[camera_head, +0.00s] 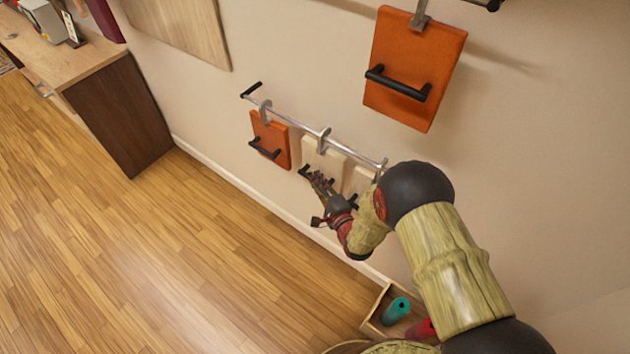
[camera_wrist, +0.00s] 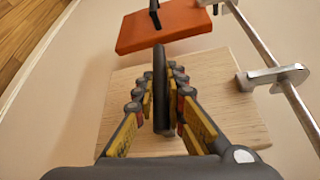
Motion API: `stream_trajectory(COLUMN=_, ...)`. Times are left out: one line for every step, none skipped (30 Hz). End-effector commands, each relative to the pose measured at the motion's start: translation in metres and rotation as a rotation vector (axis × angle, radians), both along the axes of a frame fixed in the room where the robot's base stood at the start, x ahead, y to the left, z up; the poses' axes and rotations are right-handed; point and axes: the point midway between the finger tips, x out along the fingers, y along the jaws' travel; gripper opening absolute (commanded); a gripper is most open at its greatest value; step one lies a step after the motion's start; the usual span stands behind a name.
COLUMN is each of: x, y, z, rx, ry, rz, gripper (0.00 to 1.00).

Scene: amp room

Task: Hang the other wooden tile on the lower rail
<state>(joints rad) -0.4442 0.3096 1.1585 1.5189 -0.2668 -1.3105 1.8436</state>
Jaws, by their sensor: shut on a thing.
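The lower rail (camera_head: 300,125) is a thin metal bar on the wall; it also shows in the wrist view (camera_wrist: 262,45). A pale wooden tile (camera_head: 318,152) is at the middle of this rail, its grey hook (camera_head: 323,140) at the bar. My gripper (camera_head: 317,180) is shut on this tile's black handle (camera_wrist: 160,85). In the wrist view the tile (camera_wrist: 125,85) lies behind my fingers, and its hook (camera_wrist: 270,77) meets the rail and appears to be over it. A second wooden tile (camera_head: 358,180) hangs at the rail's right end, partly hidden by my arm.
An orange tile (camera_head: 278,140) hangs left on the lower rail, close to the held tile. A larger-looking orange tile (camera_head: 415,60) hangs on the upper rail. An open box (camera_head: 371,312) with a teal object (camera_head: 396,311) is below. A wooden desk (camera_head: 110,110) stands left; floor between is clear.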

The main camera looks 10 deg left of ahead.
Motion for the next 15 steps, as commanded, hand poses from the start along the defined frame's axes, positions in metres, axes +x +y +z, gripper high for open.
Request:
stream_trajectory(x=0.0010, y=0.0005, z=-0.0004, rx=0.002, ry=-0.004, rz=0.000, gripper=0.00)
stream_trajectory(x=0.0010, y=0.0005, z=-0.0009, rx=0.002, ry=-0.004, rz=0.000, gripper=0.00)
stream_trajectory(x=0.0010, y=0.0005, z=-0.0013, rx=0.002, ry=-0.004, rz=0.000, gripper=0.00)
stream_trajectory(x=0.0010, y=0.0006, z=-0.0015, rx=0.002, ry=-0.004, rz=0.000, gripper=0.00)
stream_trajectory(x=0.0010, y=0.0005, z=-0.0017, rx=0.002, ry=-0.004, rz=0.000, gripper=0.00)
stream_trajectory(x=0.0010, y=0.0005, z=-0.0018, rx=0.002, ry=-0.004, rz=0.000, gripper=0.00)
stream_trajectory(x=0.0010, y=0.0005, z=-0.0018, rx=0.002, ry=-0.004, rz=0.000, gripper=0.00)
stream_trajectory(x=0.0010, y=0.0005, z=-0.0017, rx=0.002, ry=-0.004, rz=0.000, gripper=0.00)
stream_trajectory(x=0.0010, y=0.0006, z=-0.0016, rx=0.002, ry=-0.004, rz=0.000, gripper=0.00)
stream_trajectory(x=0.0010, y=0.0006, z=-0.0016, rx=0.002, ry=-0.004, rz=0.000, gripper=0.00)
stream_trajectory(x=0.0010, y=0.0006, z=-0.0015, rx=0.002, ry=-0.004, rz=0.000, gripper=0.00)
stream_trajectory(x=0.0010, y=0.0006, z=-0.0015, rx=0.002, ry=-0.004, rz=0.000, gripper=0.00)
stream_trajectory(x=0.0010, y=0.0006, z=-0.0015, rx=0.002, ry=-0.004, rz=0.000, gripper=0.00)
stream_trajectory(x=0.0010, y=0.0006, z=-0.0015, rx=0.002, ry=-0.004, rz=0.000, gripper=0.13)
stream_trajectory(x=0.0009, y=0.0005, z=-0.0015, rx=0.002, ry=-0.004, rz=0.000, gripper=0.15)
